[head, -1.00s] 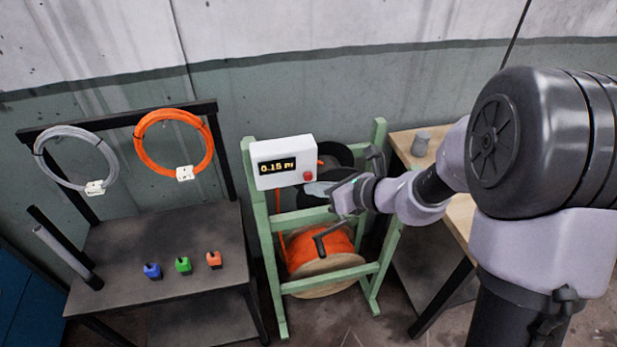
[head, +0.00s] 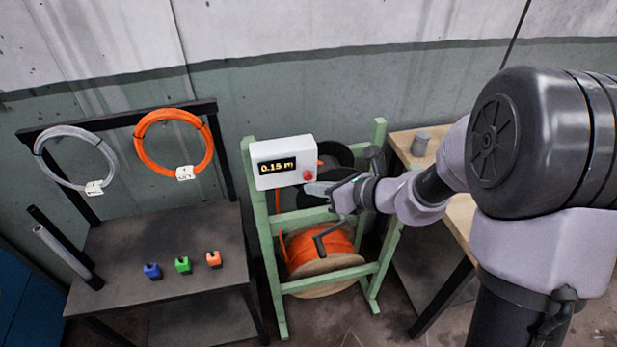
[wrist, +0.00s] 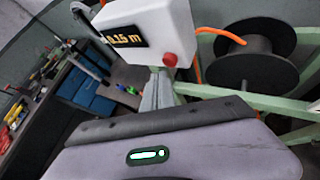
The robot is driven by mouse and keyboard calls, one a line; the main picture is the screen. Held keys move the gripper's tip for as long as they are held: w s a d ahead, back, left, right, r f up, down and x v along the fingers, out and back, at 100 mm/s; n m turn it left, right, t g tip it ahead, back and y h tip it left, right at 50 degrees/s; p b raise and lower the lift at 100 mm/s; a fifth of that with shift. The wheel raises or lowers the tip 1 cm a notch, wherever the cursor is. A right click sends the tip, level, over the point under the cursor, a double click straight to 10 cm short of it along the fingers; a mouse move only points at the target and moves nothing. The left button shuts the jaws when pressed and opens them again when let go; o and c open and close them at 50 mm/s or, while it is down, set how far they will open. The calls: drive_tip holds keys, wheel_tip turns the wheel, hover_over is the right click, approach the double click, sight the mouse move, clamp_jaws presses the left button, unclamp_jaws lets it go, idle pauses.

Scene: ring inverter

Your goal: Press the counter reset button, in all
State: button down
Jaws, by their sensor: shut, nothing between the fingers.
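The white counter box (head: 284,162) is mounted on the green stand, and its display reads 0.15 m. The red reset button (head: 308,175) is at the lower right of its front face. In the wrist view the counter box (wrist: 150,22) and the red button (wrist: 170,60) show upper middle, beyond the gripper body. My gripper (head: 312,188) is shut and empty, its tips just below the button in the head view. I cannot tell whether they touch the box. The fingertips do not show clearly in the wrist view.
The green stand (head: 262,220) holds an orange cable spool (head: 320,250) with a crank (head: 320,242) in front. A dark table (head: 170,240) with several coloured blocks stands left, a wooden table (head: 455,215) right.

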idle(0.6)
drive_tip(key=shift+w+a, duration=0.15)
drive_tip(key=shift+w, duration=0.25)
drive_tip(key=shift+w+a, duration=0.1)
drive_tip(key=shift+w, duration=0.35)
idle(0.5)
drive_tip(key=shift+s+d, duration=0.25)
drive_tip(key=shift+s, duration=0.6)
drive_tip(key=s, duration=0.2)
drive_tip(key=s+d+b, duration=0.1)
drive_tip(key=s, duration=0.2)
drive_tip(key=shift+d, duration=0.15)
idle(0.7)
